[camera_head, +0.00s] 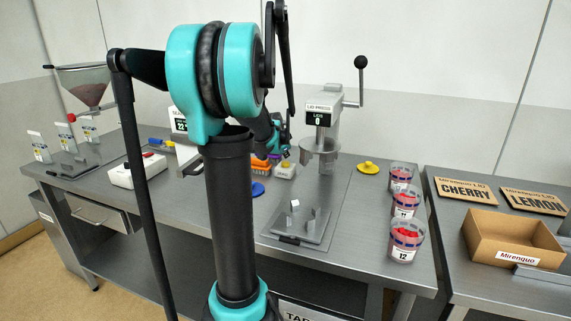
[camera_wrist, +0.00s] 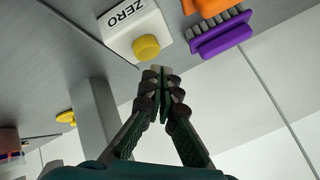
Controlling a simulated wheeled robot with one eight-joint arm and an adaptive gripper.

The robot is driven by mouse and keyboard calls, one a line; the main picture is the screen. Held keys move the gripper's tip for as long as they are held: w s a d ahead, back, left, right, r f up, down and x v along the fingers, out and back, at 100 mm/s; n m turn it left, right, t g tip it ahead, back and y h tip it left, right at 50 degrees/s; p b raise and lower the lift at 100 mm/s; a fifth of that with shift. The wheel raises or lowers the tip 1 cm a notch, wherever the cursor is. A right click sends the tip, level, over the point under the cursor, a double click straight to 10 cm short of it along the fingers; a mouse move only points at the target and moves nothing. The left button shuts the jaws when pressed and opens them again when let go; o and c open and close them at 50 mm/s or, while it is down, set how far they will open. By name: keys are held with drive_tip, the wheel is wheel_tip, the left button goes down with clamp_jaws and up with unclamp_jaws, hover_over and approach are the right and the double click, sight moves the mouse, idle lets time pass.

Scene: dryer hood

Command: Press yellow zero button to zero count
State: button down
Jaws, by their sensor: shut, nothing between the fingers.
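The white box (camera_wrist: 118,32) marked ZERO carries the round yellow button (camera_wrist: 146,47) in the wrist view. In the head view the white box (camera_head: 285,171) stands on the steel table behind my arm, partly covered by my gripper. My gripper (camera_wrist: 160,72) is shut and empty, its fingertips close beside the yellow button. I cannot tell whether they touch it. In the head view my gripper (camera_head: 279,150) is small and partly hidden. The lid press display (camera_head: 318,119) reads 0.
An orange and purple brush (camera_wrist: 220,35) lies beside the box. The lid press (camera_head: 322,150), a yellow knobbed disc (camera_head: 367,168) and several cups (camera_head: 404,240) stand right. A white box with a red button (camera_head: 138,170) is left. A cardboard tray (camera_head: 510,238) sits on the right table.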

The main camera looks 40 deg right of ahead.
sight(285, 163)
drive_tip(key=shift+r, duration=2.4)
